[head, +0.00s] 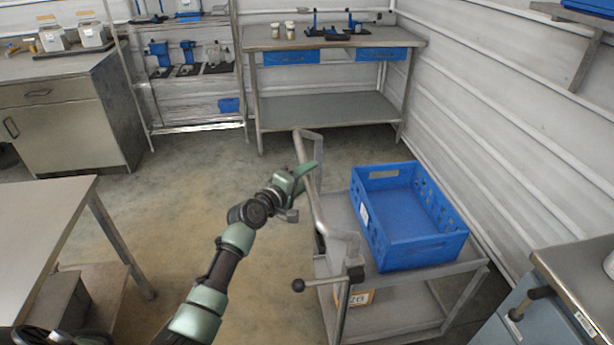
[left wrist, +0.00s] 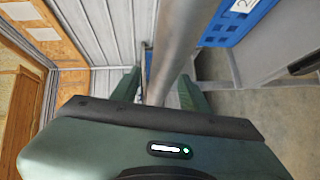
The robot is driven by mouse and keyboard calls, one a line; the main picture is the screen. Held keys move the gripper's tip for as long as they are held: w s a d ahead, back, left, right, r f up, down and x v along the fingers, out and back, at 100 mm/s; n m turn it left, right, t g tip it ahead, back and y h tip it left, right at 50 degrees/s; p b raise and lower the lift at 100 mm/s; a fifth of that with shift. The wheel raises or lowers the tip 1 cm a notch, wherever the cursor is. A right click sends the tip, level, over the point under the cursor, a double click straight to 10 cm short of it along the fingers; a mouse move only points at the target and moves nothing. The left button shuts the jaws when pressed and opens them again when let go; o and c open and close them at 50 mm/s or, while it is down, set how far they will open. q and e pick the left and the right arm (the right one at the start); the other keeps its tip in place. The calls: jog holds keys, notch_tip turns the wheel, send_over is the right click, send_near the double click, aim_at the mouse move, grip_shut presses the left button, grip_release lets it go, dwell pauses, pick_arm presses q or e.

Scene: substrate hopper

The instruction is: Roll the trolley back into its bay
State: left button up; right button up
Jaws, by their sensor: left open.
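The grey metal trolley (head: 340,212) stands at right of centre, close to the white ribbed wall. Its tubular push handle (head: 319,212) runs along its left side. A blue crate (head: 405,252) sits on its top shelf. A lever with a black knob (head: 299,285) sticks out at the near left corner. My left gripper (head: 304,180) is at the handle, toward its far end. In the left wrist view the handle bar (left wrist: 182,38) passes between the open fingers (left wrist: 158,92); contact cannot be told. My right gripper is out of view. I cannot make out which space is the bay.
A workbench with blue drawers (head: 290,58) stands against the back wall. A grey table (head: 45,215) is at the left and a blue-grey cabinet (head: 530,325) at the near right. Open floor (head: 190,160) lies left of the trolley. A labelled box (head: 358,298) is under the top shelf.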

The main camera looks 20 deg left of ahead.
pick_arm(q)
grip_shut()
dwell(1.4)
